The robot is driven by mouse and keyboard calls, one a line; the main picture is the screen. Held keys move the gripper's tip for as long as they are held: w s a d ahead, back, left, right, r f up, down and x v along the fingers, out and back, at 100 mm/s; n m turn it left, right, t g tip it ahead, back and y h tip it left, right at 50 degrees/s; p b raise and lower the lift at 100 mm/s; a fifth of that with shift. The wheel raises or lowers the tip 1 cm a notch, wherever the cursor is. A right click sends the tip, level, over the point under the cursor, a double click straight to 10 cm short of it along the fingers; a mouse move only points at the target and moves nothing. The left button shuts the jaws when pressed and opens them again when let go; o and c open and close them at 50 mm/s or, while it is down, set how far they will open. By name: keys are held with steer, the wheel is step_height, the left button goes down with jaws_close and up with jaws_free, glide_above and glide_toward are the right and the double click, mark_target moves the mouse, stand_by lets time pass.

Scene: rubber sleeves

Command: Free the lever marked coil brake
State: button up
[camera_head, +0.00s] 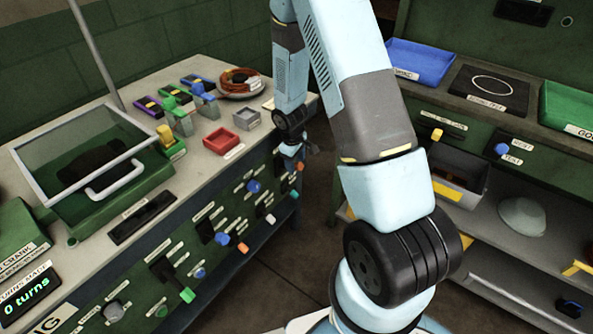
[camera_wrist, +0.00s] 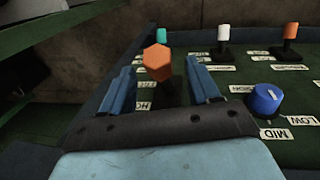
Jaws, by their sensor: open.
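The front panel of the bench (camera_head: 225,225) carries several levers with coloured tips; I cannot read "coil brake" on any label. In the wrist view, a lever with an orange six-sided tip (camera_wrist: 157,62) stands between the two blue fingers of my gripper (camera_wrist: 158,80). The fingers are open, with a gap on each side of the tip. In the head view, my gripper (camera_head: 293,151) is at the far right end of the panel, close to an orange tip (camera_head: 299,166).
In the wrist view, a white-tipped lever (camera_wrist: 224,35), another orange-tipped lever (camera_wrist: 290,32) and a blue knob (camera_wrist: 263,98) stand to the right. A teal tip (camera_wrist: 161,34) shows behind. Floor (camera_head: 300,225) lies open between the bench and the right-hand shelves (camera_head: 525,255).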

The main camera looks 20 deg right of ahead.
steer(key=shift+w+d+f, duration=0.15)
steer(key=shift+f, duration=1.25)
steer(key=shift+w+d+f, duration=0.1)
steer(key=shift+d+f, duration=0.05)
steer(key=shift+f, duration=1.2)
steer(key=shift+c, duration=0.4)
jaws_close()
